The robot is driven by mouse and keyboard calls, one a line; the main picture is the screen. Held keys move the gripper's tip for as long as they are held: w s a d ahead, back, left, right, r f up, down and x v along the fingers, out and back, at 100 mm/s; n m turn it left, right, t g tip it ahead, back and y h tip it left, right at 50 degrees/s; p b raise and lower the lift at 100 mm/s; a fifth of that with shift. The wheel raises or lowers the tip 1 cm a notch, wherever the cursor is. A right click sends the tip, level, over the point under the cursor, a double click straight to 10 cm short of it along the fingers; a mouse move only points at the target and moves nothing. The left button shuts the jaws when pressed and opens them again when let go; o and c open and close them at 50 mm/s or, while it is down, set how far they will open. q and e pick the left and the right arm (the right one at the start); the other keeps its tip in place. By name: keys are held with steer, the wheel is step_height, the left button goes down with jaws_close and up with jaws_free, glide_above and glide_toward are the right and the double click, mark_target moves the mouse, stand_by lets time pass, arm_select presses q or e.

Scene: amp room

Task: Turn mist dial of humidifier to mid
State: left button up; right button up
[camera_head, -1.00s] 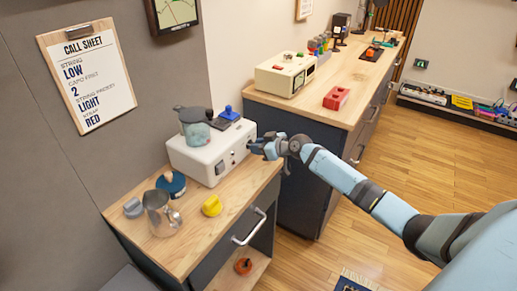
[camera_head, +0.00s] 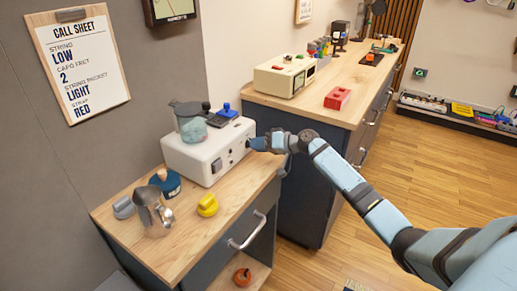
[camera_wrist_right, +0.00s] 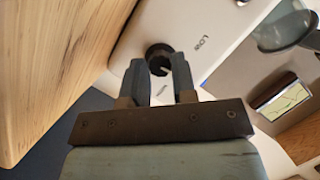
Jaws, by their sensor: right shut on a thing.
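The humidifier (camera_head: 205,158) is a white box with a grey-green tank (camera_head: 190,124) on top, standing on the wooden cabinet. My right gripper (camera_head: 256,143) is at the right end of its front face and hides the mist dial in the head view. In the right wrist view, the black round dial (camera_wrist_right: 159,53) shows at the tips of my right gripper (camera_wrist_right: 159,68), which is shut on it. The white panel (camera_wrist_right: 185,28) has "LOW" printed beside the dial; another label is partly hidden by a finger. My left gripper is not in view.
A yellow knob-like piece (camera_head: 207,205), a metal jug (camera_head: 155,214), a grey piece (camera_head: 124,208) and a blue round item (camera_head: 167,183) stand on the cabinet top (camera_head: 190,245). A call sheet (camera_head: 82,62) hangs on the wall. A second counter (camera_head: 310,108) stands behind.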

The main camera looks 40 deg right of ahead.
steer(key=shift+m, duration=0.4)
steer(key=shift+y, duration=0.3)
steer(key=o, duration=0.9)
steer(key=v, duration=1.4)
steer(key=shift+f, duration=0.1)
